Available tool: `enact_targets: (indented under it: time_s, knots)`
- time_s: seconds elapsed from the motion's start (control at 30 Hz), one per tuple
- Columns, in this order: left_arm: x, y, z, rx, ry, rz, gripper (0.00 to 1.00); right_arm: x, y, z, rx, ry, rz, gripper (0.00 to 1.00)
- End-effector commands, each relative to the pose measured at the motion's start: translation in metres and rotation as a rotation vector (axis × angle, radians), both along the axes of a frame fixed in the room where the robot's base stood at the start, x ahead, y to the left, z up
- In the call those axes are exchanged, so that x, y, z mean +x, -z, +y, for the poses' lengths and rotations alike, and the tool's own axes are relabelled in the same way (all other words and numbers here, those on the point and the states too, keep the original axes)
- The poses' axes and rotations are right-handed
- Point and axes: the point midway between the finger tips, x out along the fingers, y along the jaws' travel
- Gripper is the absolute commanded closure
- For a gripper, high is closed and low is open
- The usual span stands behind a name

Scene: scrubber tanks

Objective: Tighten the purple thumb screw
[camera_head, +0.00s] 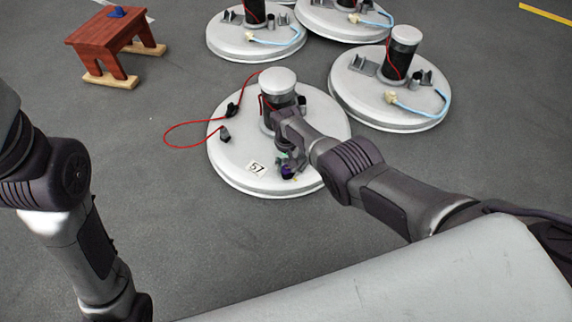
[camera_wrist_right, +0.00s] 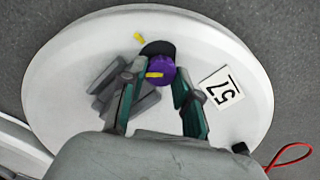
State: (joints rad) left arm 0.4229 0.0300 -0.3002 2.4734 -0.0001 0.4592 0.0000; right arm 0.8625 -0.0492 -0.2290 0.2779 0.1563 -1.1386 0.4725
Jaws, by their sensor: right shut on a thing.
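The purple thumb screw (camera_wrist_right: 163,65) sits on the white round tank lid marked 57 (camera_wrist_right: 70,75), beside the label. It has a yellow mark on its face and a dark part behind it. In the head view the screw (camera_head: 287,173) is partly hidden by my gripper, near the front edge of the lid (camera_head: 235,165). My right gripper (camera_wrist_right: 159,72) is shut on the screw, with one green-padded finger on each side of it. It also shows in the head view (camera_head: 290,162), reaching down over the lid. My left arm is at the left, its gripper out of view.
A dark post with a white cap (camera_head: 278,82) rises from the lid close to my right wrist. A red cable (camera_head: 180,146) loops off the lid's left side. Other lids (camera_head: 365,105) with posts stand behind. A red wooden stool (camera_head: 105,38) holds a blue item (camera_head: 117,12). The left floor is clear.

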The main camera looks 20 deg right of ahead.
Motion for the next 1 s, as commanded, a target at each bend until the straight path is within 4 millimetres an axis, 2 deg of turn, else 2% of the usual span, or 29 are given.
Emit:
enact_targets:
  time_s: [0.6,1.0]
  knots:
    - [0.0029,0.0004,0.0009,-0.007,0.003,0.014,0.21,-0.0002,-0.0026,-0.0017,-0.003,0.567,0.002,1.00]
    - [0.0038,0.0010,0.0010,-0.008,0.003,0.017,0.21,-0.0002,-0.0029,-0.0025,-0.003,0.786,-0.001,1.00]
